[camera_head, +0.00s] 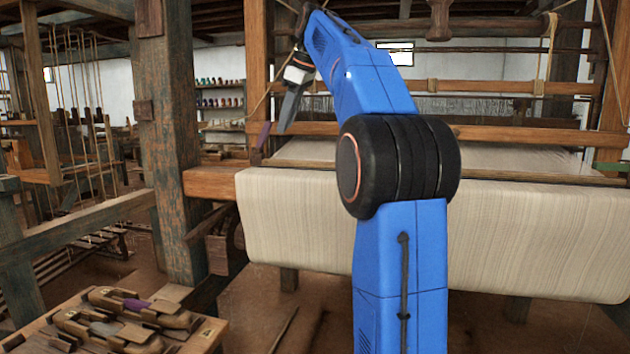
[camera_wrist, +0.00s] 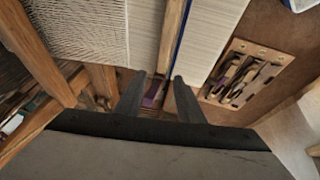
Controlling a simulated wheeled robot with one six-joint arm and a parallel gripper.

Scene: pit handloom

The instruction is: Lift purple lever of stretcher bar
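The purple lever (camera_head: 263,135) stands up, slightly tilted, at the left end of the loom's front beam in the head view. In the wrist view the purple lever (camera_wrist: 153,94) shows in the gap between my fingers, beside the wooden frame. My gripper (camera_head: 284,130) points downward just right of the lever in the head view. In the wrist view my gripper (camera_wrist: 160,78) has its two dark fingers apart, with no visible contact on the lever. The lower part of the lever and the rest of the stretcher bar are hard to make out.
Pale woven cloth (camera_head: 540,235) covers the loom's front roll. A thick wooden post (camera_head: 168,150) stands to the left. A low bench (camera_head: 205,335) with several shuttles sits at lower left; it also shows in the wrist view (camera_wrist: 283,57).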

